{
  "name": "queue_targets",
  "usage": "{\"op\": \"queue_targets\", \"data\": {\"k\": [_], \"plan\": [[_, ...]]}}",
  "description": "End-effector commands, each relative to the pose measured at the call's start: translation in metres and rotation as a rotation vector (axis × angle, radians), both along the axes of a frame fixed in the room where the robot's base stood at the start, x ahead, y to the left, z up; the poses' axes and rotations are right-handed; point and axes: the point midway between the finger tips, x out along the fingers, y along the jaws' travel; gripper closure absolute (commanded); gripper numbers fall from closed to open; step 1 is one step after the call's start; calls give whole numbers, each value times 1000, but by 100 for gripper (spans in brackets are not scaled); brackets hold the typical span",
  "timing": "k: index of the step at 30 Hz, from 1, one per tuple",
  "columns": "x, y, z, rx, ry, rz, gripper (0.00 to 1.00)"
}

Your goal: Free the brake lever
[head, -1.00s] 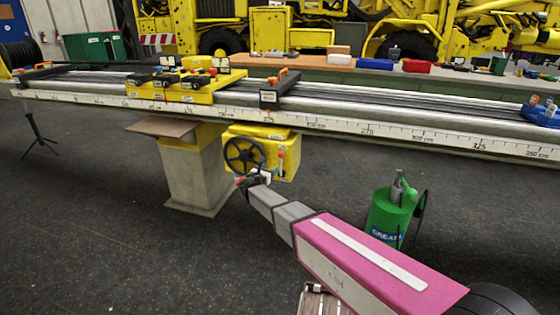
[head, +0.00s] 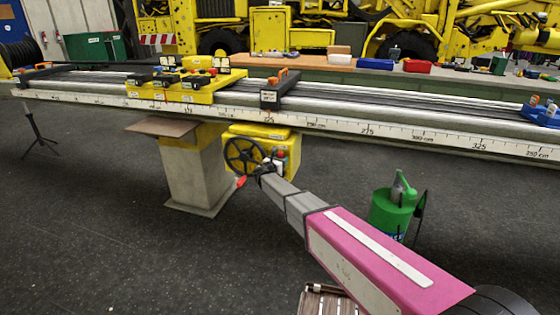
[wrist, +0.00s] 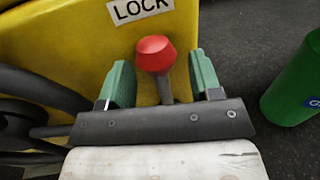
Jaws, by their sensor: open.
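The brake lever (wrist: 165,85) has a red knob and a dark stem, and stands on the yellow brake box (wrist: 75,40) below a LOCK label (wrist: 140,10). My gripper (wrist: 161,78) is open, with one green finger on each side of the lever and a visible gap to both. The stem's lower end is hidden behind my gripper's body. In the head view, the red knob (head: 281,154) shows on the yellow box (head: 285,140), right of the black handwheel (head: 243,155), with my gripper (head: 268,168) just in front and below.
The handwheel also shows close on the left in the wrist view (wrist: 35,85). A red handle (head: 240,182) sticks out at its lower edge. A green grease can (head: 392,212) stands on the floor at right. The long rail bench (head: 420,137) runs above the box.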

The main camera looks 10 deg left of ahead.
Motion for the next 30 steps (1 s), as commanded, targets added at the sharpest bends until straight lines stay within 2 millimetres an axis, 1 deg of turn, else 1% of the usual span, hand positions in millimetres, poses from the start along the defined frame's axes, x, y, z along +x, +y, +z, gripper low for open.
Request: {"op": "queue_targets", "data": {"k": [4,5,6,8,9,10,20,26,30], "plan": [[0,0,0,0,0,0,42],[0,0,0,0,0,0,48],[-1,0,0,0,0,0,61],[0,0,0,0,0,0,81],[0,0,0,0,0,0,94],[0,0,0,0,0,0,100],[-1,-5,0,40,-2,0,100],[-3,-17,0,146,-11,-1,100],[-4,-29,-2,262,-20,-1,100]]}}
